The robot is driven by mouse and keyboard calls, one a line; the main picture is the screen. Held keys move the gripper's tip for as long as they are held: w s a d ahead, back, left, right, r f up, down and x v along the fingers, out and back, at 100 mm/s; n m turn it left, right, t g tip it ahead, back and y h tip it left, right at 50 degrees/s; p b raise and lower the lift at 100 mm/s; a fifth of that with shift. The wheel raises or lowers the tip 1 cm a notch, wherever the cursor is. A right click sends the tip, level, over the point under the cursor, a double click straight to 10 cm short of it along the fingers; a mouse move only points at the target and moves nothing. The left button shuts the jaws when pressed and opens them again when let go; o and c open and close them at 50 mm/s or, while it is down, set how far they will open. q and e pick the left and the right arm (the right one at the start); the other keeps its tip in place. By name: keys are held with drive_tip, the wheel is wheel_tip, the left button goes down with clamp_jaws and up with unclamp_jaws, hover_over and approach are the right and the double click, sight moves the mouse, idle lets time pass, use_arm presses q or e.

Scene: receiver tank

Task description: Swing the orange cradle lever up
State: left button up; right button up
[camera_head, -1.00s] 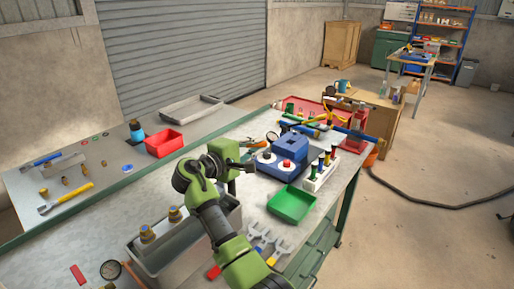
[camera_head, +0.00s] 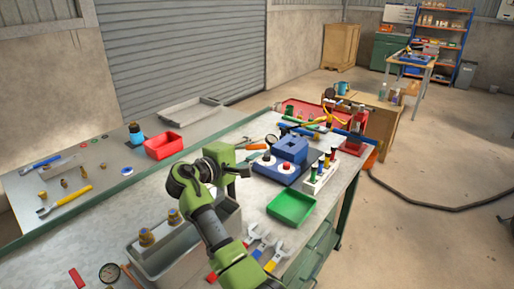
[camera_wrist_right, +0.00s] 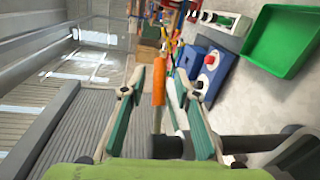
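The orange lever handle (camera_wrist_right: 159,80) stands upright in the right wrist view, with a thin rod below it. It appears between the two fingers of my right gripper (camera_wrist_right: 160,95). The fingers are spread, with visible gaps on both sides of the handle, and I see no contact. How far the handle lies along the fingers is hard to tell. In the head view my right gripper (camera_head: 244,171) is over the bench beside the blue box, mostly hidden by its own wrist. My left gripper is not in view.
A blue box (camera_head: 291,150) with knobs, a green tray (camera_head: 291,207) and a white rack (camera_head: 321,178) stand to the right of my gripper. A grey bin (camera_head: 165,257) is under my arm. A red bin (camera_head: 163,145) sits farther left.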

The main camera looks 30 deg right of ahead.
drive_tip(key=v, duration=0.6)
drive_tip(key=shift+s+a, duration=0.1)
idle(0.3)
